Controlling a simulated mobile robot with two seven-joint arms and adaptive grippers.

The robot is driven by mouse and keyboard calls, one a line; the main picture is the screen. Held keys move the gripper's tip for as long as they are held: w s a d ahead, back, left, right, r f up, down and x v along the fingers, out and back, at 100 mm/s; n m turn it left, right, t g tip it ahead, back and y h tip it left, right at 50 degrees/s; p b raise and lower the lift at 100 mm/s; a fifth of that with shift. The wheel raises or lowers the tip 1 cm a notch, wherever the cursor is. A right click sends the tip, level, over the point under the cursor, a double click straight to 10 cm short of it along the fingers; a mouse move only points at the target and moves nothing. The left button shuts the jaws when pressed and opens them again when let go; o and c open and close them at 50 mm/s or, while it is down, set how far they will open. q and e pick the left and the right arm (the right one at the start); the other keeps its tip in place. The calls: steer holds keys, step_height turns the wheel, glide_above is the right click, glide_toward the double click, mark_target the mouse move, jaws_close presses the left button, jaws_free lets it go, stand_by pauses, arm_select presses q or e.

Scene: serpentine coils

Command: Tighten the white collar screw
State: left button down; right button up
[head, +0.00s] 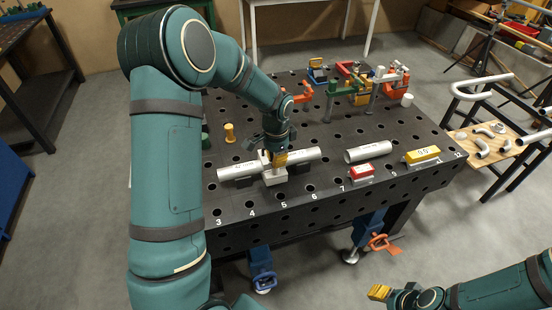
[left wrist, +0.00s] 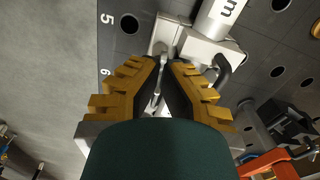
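A white collar (head: 273,176) sits around a pale pipe (head: 238,170) lying near the front edge of the dark perforated table; in the left wrist view the collar (left wrist: 208,47) is ahead of the fingers. My left gripper (head: 277,158) points down at the collar. In the left wrist view its yellow fingers (left wrist: 163,64) come close together on either side of a thin grey part, seemingly the screw. Whether they touch it cannot be told. My right gripper (head: 379,292) is at the lower right, away from the table, empty as far as I see; its finger gap is unclear.
To the right on the table lie a second pipe (head: 368,152), a red block (head: 361,172) and a yellow block (head: 422,155). A yellow peg (head: 229,132) stands behind the pipe. Colored clamps (head: 361,90) stand at the back. A wooden bench (head: 492,145) with pipe pieces is right.

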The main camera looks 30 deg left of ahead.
arm_select(q)
steer(key=c, duration=1.1)
jaws_free()
steer(key=shift+c, duration=0.2)
step_height(320, 180, up, 12)
steer(key=s+d+f+n+h+b, duration=0.1)
steer(key=s+d+f+n+h, duration=0.1)
steer(key=d+f, duration=0.65)
steer(key=s+d+f+n+h, duration=0.1)
steer(key=s+d+f, duration=0.35)
steer(key=f, duration=0.75)
steer(key=s+d+f+n+t, duration=0.2)
steer(key=s+d+f+n, duration=0.3)
steer(key=s+d+f, duration=0.3)
steer(key=shift+s+d+f+h+b, duration=0.35)
steer(key=shift+s+h+b, duration=0.1)
steer(key=shift+s, duration=0.45)
